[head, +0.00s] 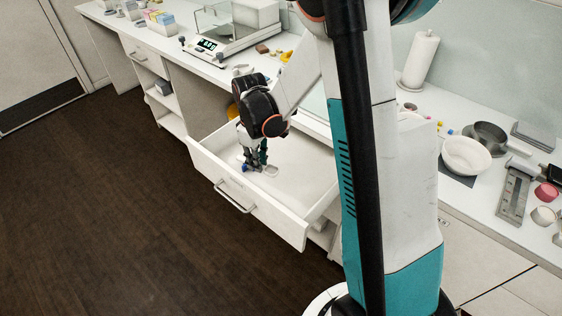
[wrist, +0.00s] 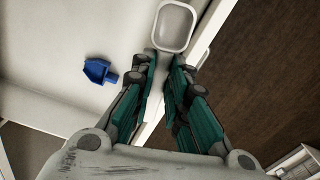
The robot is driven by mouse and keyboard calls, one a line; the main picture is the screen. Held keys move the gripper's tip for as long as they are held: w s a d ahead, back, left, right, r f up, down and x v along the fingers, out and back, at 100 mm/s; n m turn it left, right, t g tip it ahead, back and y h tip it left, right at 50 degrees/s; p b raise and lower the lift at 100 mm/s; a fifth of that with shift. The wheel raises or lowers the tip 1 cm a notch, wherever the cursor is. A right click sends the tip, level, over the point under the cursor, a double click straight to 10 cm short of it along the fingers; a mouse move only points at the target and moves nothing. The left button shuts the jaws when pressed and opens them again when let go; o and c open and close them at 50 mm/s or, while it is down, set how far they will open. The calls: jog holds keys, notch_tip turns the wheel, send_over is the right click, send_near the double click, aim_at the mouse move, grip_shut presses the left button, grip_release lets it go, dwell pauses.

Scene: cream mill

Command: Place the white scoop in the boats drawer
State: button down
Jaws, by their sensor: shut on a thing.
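An open white drawer (head: 222,176) sticks out below the counter; a label on its front is too small to read. My gripper (head: 256,165) points down inside the drawer's outline, and its fingers (wrist: 167,62) are shut on the white scoop (wrist: 175,26). The scoop's pale, squarish bowl extends beyond the fingertips, and it also shows in the head view (head: 271,171). Its handle is mostly hidden between the fingers. I cannot tell whether the scoop touches the drawer floor.
A balance (head: 220,40) stands on the counter behind the drawer. A white bowl (head: 466,156), a dark pan (head: 487,134) and a paper roll (head: 420,60) stand on the counter at right. The dark floor (head: 120,200) before the drawer is clear.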

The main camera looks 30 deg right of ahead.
aim_at(283, 186)
jog(key=w+d+r+n, duration=0.2)
jog(key=d+n, duration=0.8)
jog(key=n, duration=0.6)
jog(key=f+b, duration=0.3)
jog(key=f, duration=0.7)
jog(key=f+b, duration=0.4)
jog(key=f, duration=0.5)
jog(key=shift+s+d+f, duration=0.15)
jog(key=shift+s+f, duration=0.05)
jog(key=shift+f, duration=0.15)
jog(key=shift+f, duration=0.2)
jog(key=c, duration=1.6)
grip_release()
jog(key=shift+o, duration=0.2)
notch_tip(283, 186, up, 12)
jog(key=p, duration=0.4)
jog(key=shift+r, duration=0.2)
